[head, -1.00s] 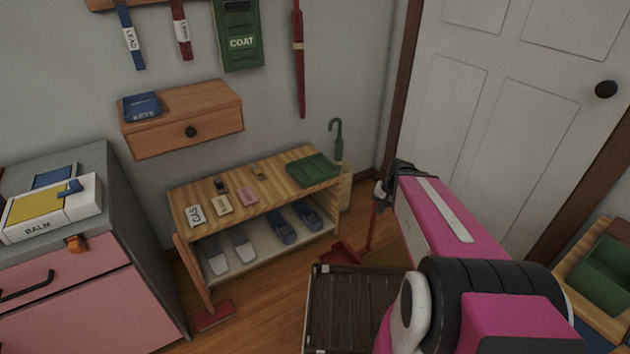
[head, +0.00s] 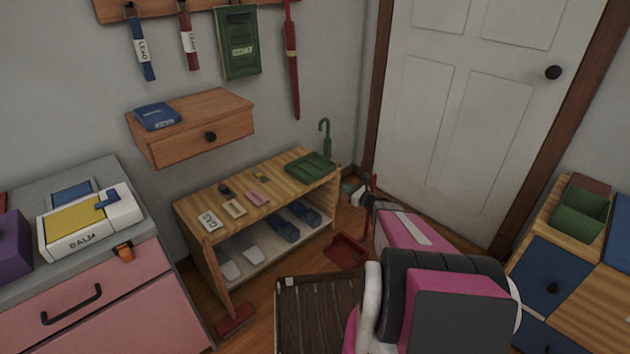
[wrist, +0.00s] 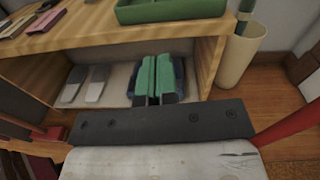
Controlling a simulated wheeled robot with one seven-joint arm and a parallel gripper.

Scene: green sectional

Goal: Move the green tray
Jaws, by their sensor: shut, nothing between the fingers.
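The green tray (head: 310,166) is a shallow tray lying at the right end of the wooden shoe bench's top (head: 232,190). In the wrist view the tray (wrist: 170,12) shows at the top edge, partly cut off. My gripper (wrist: 158,62) has its green fingers together and empty. In the wrist view they appear below the tray, in front of the bench's lower shelf, covering part of the blue slippers. In the head view my gripper (head: 350,189) is small and partly hidden, right of the bench's right end and apart from the tray.
A key box (head: 208,222) and several small items lie left of the tray. Slippers (head: 285,228) sit on the lower shelf. A pale umbrella bin (wrist: 240,55) stands beside the bench. A red dustpan (head: 347,251) and slatted rack (head: 318,312) occupy the floor nearby.

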